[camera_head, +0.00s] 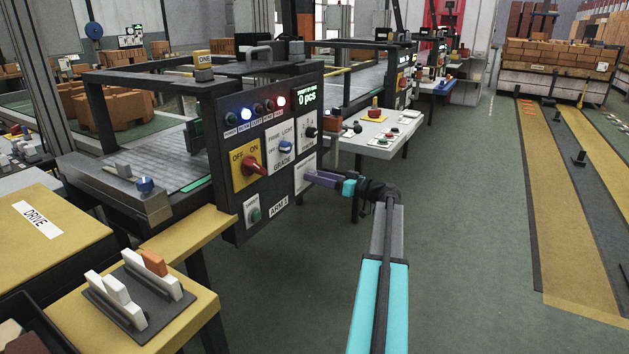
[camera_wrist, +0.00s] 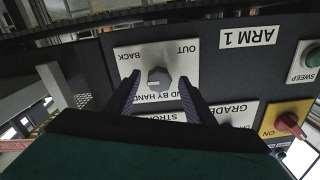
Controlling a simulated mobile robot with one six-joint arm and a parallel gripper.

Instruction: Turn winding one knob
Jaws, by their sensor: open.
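The winding knob (camera_wrist: 158,79) is a round grey knob on a white plate (camera_wrist: 183,54) marked "wind by hand", "back" and "out", upside down in the wrist view. My gripper (camera_wrist: 159,84) is open, with one dark finger on each side of the knob. I cannot tell whether the fingers touch it. In the head view my gripper (camera_head: 312,178) reaches the lower right of the black control panel (camera_head: 228,193), at the white plate (camera_head: 303,183). The knob itself is hidden there behind the gripper.
The panel also carries a red on/off switch (camera_head: 252,165), a grade knob (camera_head: 285,147), a green sweep button (camera_head: 255,215) and a display (camera_head: 306,96) reading 0 pcs. A white side table (camera_head: 375,145) stands just beyond my gripper. The floor at right is open.

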